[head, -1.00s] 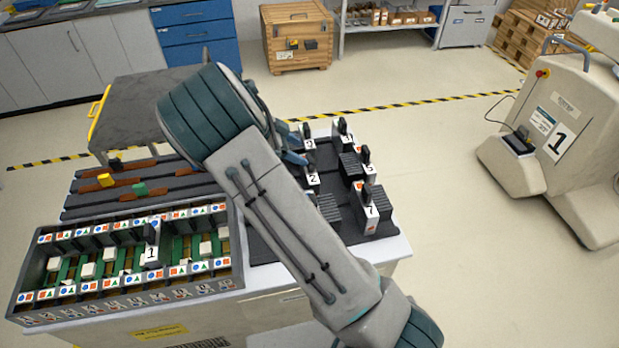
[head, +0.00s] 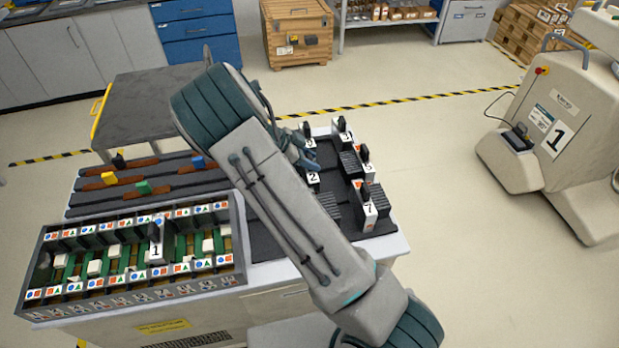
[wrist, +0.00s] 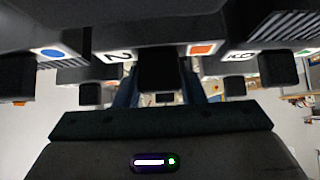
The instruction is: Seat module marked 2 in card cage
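The module marked 2 (head: 313,180) stands upright on the dark mat of the cart, partly hidden by my arm. In the wrist view its label (wrist: 118,56) shows a 2, with an orange square mark across from it and a dark handle (wrist: 160,68) between. My gripper (head: 303,156) is at this handle, with one blue finger on each side. The fingers look open, though contact with the handle is hard to judge. The card cage (head: 238,240) is at the left front of the cart. A module marked 1 (head: 156,250) stands in it among slots with coloured shape marks.
Modules marked 5 (head: 367,168), 7 (head: 369,212) and others stand close to the right and behind. Dark rails with coloured blocks (head: 143,187) lie behind the cage. A grey-topped cart (head: 150,105) is beyond. Floor to the right is clear up to a beige machine (head: 560,130).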

